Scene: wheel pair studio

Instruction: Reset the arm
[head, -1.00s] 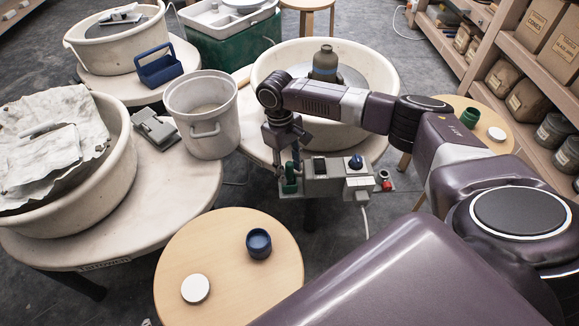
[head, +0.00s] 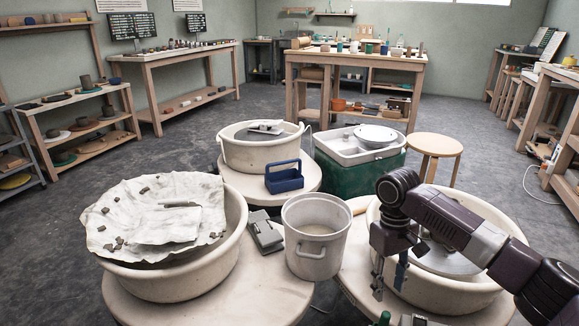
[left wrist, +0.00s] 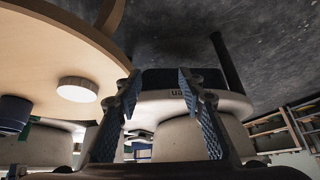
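My right gripper (head: 390,282) hangs from the dark purple arm at the right of the head view, fingers pointing down in front of the right wheel basin (head: 455,293). Its two fingers are apart with nothing seen between them. A green knob-like thing (head: 385,317) shows below it at the bottom edge. My left gripper (left wrist: 158,88) is open and empty in the left wrist view. The left arm is not in the head view.
Left basin (head: 170,280) holds a draped cloth (head: 155,215). A white bucket (head: 316,240), blue caddy (head: 284,178) and green-based sink (head: 360,178) stand between the wheels. The left wrist view shows a round wooden top (left wrist: 60,45) with a white disc (left wrist: 77,90) and blue cup (left wrist: 14,114).

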